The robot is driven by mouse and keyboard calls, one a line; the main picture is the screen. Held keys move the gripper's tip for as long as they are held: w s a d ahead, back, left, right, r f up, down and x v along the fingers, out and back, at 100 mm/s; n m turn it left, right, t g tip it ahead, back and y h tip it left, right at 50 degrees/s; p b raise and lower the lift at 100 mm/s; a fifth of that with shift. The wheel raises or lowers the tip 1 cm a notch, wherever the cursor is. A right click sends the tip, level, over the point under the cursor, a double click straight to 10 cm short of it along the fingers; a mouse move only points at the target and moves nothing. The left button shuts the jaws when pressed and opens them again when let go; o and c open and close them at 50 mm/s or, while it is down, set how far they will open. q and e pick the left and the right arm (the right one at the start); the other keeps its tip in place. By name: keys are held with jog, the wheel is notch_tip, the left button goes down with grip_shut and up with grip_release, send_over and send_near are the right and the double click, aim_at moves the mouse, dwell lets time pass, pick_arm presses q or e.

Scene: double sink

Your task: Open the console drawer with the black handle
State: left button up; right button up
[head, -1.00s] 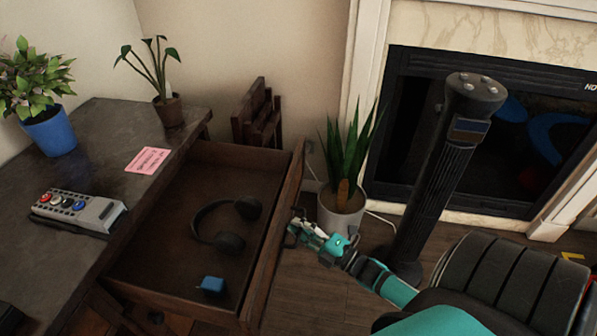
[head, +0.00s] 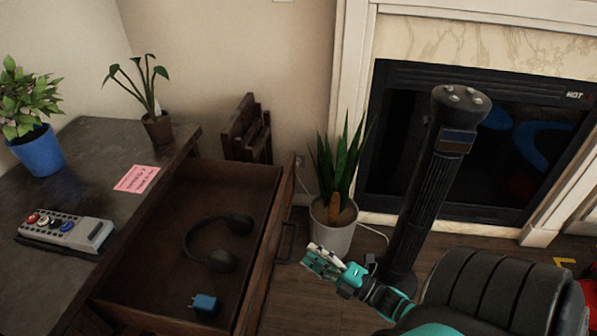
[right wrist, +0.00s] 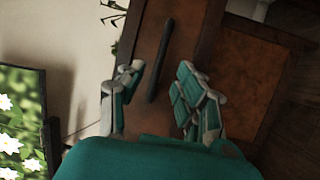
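The console drawer (head: 192,262) is pulled out from the dark console (head: 92,150) in the head view. It holds black headphones (head: 217,245) and a small blue charger (head: 204,302). Its black handle (head: 287,242) is on the drawer front; it also shows as a dark bar in the right wrist view (right wrist: 161,60). My right gripper (head: 318,256) is just right of the handle, apart from it and empty. In the right wrist view its fingers (right wrist: 158,95) are spread, with the handle beyond them. My left gripper is not in view.
A potted snake plant (head: 334,222) stands on the floor beyond my right gripper. A grey button box (head: 66,231), a pink note (head: 136,178) and two potted plants are on the console top. A folded wooden item (head: 246,130) leans by the wall.

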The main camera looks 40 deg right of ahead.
jog(key=shift+v, duration=2.6)
